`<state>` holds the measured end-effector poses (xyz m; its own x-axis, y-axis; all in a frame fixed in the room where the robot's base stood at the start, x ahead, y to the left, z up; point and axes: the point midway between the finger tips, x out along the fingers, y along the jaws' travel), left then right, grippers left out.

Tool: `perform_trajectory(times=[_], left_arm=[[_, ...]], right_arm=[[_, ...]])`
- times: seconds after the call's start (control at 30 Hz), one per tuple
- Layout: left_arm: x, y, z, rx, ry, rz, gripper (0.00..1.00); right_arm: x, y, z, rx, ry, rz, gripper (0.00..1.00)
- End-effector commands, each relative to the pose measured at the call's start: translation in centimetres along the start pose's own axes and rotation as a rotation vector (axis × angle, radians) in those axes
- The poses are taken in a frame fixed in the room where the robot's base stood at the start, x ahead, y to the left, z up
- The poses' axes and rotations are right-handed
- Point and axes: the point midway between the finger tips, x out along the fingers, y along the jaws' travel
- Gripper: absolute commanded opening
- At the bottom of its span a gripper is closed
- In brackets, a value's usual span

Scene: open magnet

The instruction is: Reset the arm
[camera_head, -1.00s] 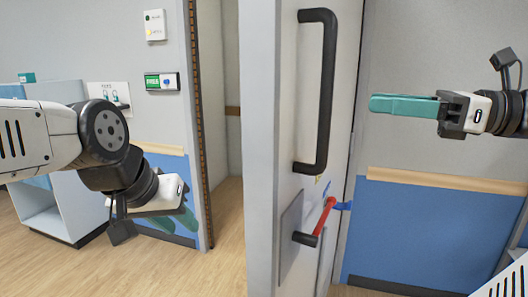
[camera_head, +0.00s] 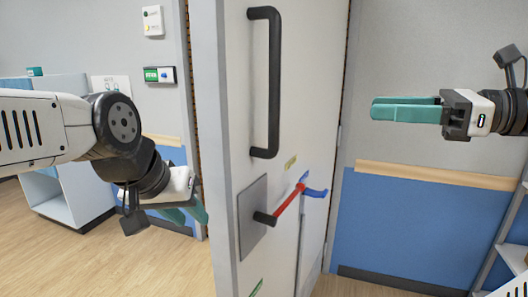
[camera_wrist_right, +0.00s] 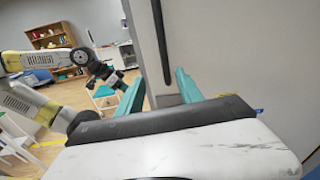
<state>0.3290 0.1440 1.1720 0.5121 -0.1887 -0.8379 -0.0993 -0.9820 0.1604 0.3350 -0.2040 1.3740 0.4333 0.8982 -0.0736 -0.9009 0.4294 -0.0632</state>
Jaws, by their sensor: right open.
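My left gripper (camera_head: 190,213) hangs low at the left of the head view, its two teal fingers apart and empty. Its fingers overlap the door's near edge in the picture; I cannot tell whether they touch. My right gripper (camera_head: 405,109) is raised at the right, pointing left, with a gap between its teal fingers and nothing held. In the right wrist view its fingers (camera_wrist_right: 160,90) stand apart with the door behind them. The left arm (camera_wrist_right: 85,58) also shows there.
A green-labelled wall switch (camera_head: 160,75) and cabinet (camera_head: 85,190) are at left. A shelf (camera_head: 510,230) is at right.

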Motion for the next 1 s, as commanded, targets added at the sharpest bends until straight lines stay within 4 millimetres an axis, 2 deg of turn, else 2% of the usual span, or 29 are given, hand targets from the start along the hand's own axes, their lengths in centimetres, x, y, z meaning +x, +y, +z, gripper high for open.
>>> perform_trajectory(times=[0.27, 0.47, 0.57, 0.7, 0.73, 0.8, 0.9, 1.0], left_arm=[[0.0, 0.0, 0.0, 0.001, 0.000, 0.000, 0.34], [0.0, 0.0, 0.0, 0.001, 0.000, 0.000, 0.34], [0.0, 0.0, 0.0, 0.001, 0.000, 0.000, 0.34], [0.0, 0.0, 0.0, 0.001, 0.000, 0.000, 0.34], [0.0, 0.0, 0.0, 0.001, 0.000, 0.000, 0.34], [0.0, 0.0, 0.0, 0.001, 0.000, 0.000, 0.34], [0.0, 0.0, 0.0, 0.001, 0.000, 0.000, 0.34], [0.0, 0.0, 0.0, 0.001, 0.000, 0.000, 0.34]], right_arm=[[3.2, 2.0, -4.1, -0.192, 0.182, 0.078, 0.43], [5.8, 4.5, -9.5, -0.508, 0.411, 0.217, 0.43], [6.6, 5.8, -12.9, -0.765, 0.556, 0.337, 0.43], [6.7, 6.4, -17.6, -1.279, 0.769, 0.585, 0.43], [6.7, 6.3, -18.2, -1.401, 0.809, 0.643, 0.43], [6.7, 5.8, -19.1, -1.650, 0.878, 0.767, 0.43], [6.8, 5.0, -19.4, -1.899, 0.934, 0.894, 0.43], [6.9, 4.6, -19.4, -2.022, 0.958, 0.958, 0.43]])
